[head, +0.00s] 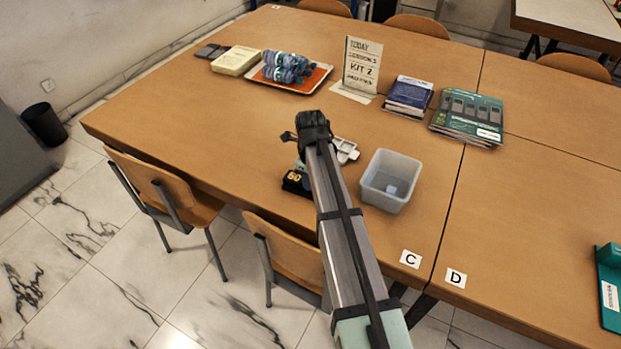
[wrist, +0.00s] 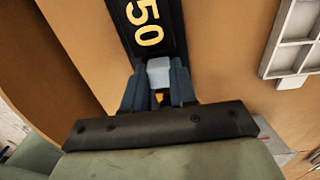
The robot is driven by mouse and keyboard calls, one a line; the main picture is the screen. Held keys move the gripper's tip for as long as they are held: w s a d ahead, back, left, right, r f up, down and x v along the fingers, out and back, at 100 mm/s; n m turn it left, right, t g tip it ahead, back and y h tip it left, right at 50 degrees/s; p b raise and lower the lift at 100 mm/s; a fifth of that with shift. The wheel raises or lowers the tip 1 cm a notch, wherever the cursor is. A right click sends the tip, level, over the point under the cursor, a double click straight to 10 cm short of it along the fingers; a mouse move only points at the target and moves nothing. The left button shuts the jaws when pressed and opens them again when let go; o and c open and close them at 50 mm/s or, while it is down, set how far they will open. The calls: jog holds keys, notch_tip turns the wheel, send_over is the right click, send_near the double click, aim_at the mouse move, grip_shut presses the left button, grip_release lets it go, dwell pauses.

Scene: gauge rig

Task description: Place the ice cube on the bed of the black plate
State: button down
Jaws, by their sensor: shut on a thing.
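The ice cube (wrist: 159,72) is a small pale blue block in the wrist view. My gripper (wrist: 159,82) is shut on it, with one dark blue-grey finger on each side. The black plate (wrist: 127,36) bears a yellow "50" and extends from the cube toward the top of the wrist view. The cube shows at the plate's near end; I cannot tell whether it touches the plate. In the head view part of the black plate (head: 291,186) shows left of my arm, which hides the fingers and the held cube.
A translucent bin (head: 378,203) with a pale cube inside stands right of my arm. A light grey tray with compartments (wrist: 288,48) lies right of the plate. Behind are an orange tray (head: 313,82), a sign (head: 362,65) and booklets (head: 467,117). The table's left middle is clear.

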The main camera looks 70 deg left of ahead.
jog(key=shift+f, duration=0.1)
jog(key=c, duration=0.9)
grip_release()
notch_tip(320, 180, up, 12)
dwell(0.3)
